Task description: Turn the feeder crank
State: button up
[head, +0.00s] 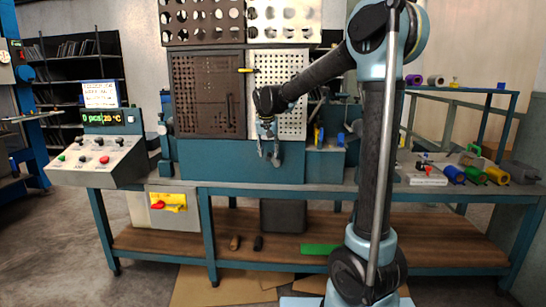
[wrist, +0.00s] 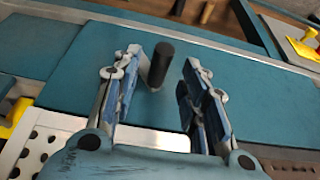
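My gripper (head: 269,158) hangs in front of the blue machine body (head: 215,160), pointing down, with its fingers apart. In the wrist view, my open gripper (wrist: 168,82) has a dark upright cylindrical handle (wrist: 161,62) between its fingertips, closer to the left finger. This looks like the crank's grip. I cannot tell whether the finger touches it. The crank's arm and pivot cannot be made out. In the head view, I cannot make out the handle near the gripper.
A control box (head: 98,160) with buttons and a display stands at the left. A red switch on a yellow plate (head: 168,202) sits below the bench edge. Perforated panels (head: 208,95) rise behind the gripper. Coloured rolls (head: 475,175) lie on the bench at the right.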

aim_at(273, 162)
jog(key=shift+x, duration=1.35)
